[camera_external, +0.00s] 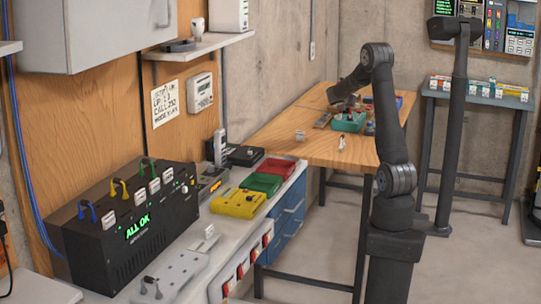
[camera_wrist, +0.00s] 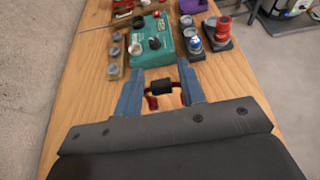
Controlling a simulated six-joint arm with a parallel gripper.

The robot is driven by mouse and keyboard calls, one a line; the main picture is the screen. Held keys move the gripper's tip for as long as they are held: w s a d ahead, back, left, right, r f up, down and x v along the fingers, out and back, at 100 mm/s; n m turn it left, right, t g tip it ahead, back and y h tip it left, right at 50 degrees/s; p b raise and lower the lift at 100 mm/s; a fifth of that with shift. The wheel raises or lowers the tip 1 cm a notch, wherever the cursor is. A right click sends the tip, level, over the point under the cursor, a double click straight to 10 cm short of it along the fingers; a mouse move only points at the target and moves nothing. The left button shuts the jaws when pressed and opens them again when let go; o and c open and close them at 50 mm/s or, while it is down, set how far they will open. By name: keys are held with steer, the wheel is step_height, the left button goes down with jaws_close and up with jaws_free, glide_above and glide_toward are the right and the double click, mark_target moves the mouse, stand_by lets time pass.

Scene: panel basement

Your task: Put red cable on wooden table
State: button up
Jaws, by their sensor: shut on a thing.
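The wooden table (camera_external: 308,148) stands at the back centre in the external view, and its top (camera_wrist: 84,100) fills the middle of the wrist view. My gripper (camera_wrist: 161,86) points down over this table. Its two blue fingers are shut on the red cable (camera_wrist: 151,102), a short red loop with a black middle piece lying across between them. I cannot tell whether the cable touches the tabletop. In the external view my gripper (camera_external: 344,104) is over the table's far part, and the cable is too small there to make out surely.
A teal box (camera_wrist: 152,40) with knobs sits on the table just beyond my fingers. Strips with round grey parts (camera_wrist: 116,52) lie left of it; red and blue parts on dark bases (camera_wrist: 219,32) stand to its right. Bare wood lies on both sides of my gripper.

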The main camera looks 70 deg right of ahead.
step_height(320, 180, down, 2)
steer(key=shift+w+f, duration=0.15)
steer(key=shift+f, duration=0.05)
steer(key=shift+w+a+f, duration=0.3)
steer(key=shift+w+f, duration=1.5)
steer(key=shift+w, duration=0.1)
steer(key=shift+w+a+f, duration=0.25)
steer(key=shift+w+f, duration=1.6)
steer(key=shift+w+a+f, duration=0.3)
steer(key=shift+w+f, duration=1.5)
steer(key=shift+w, duration=0.1)
steer(key=o, duration=1)
steer(key=shift+f, duration=0.15)
steer(key=shift+c, duration=0.2)
